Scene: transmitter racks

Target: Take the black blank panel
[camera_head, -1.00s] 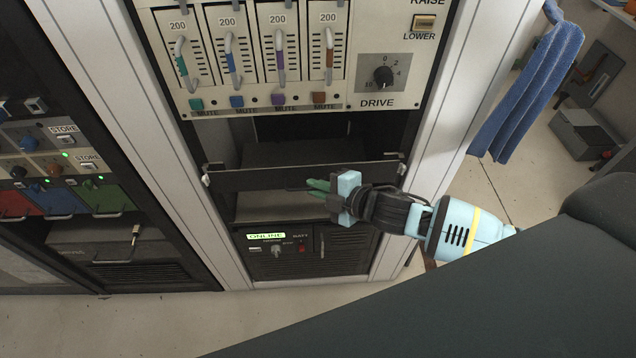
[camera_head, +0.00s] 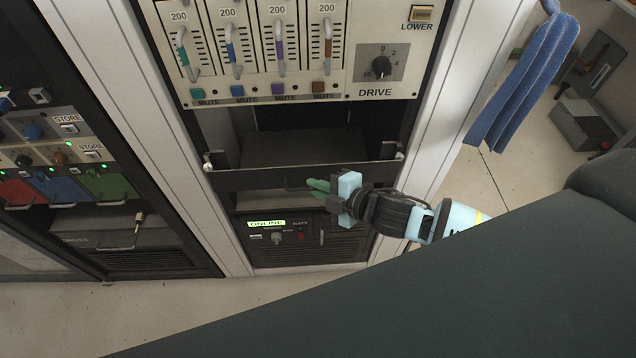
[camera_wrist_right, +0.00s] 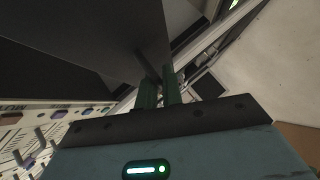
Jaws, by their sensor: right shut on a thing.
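The black blank panel (camera_head: 250,179) is a wide, thin dark strip across the rack opening, below the four-channel mute unit. Small pale fittings show at its two upper ends, and a thin handle is on its face. My right gripper (camera_head: 319,187) has its green fingers shut on the panel's handle, right of the panel's middle. In the right wrist view the green fingers (camera_wrist_right: 158,92) close together at the edge of a large dark surface; the exact contact is hard to see. My left gripper is not in view.
The rack's mute unit (camera_head: 290,55) is above the opening and a lit ONLINE unit (camera_head: 266,223) below. White rack posts flank the opening. A blue towel (camera_head: 525,85) hangs at right. Another rack (camera_head: 75,190) stands at left. A large dark surface fills the lower right.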

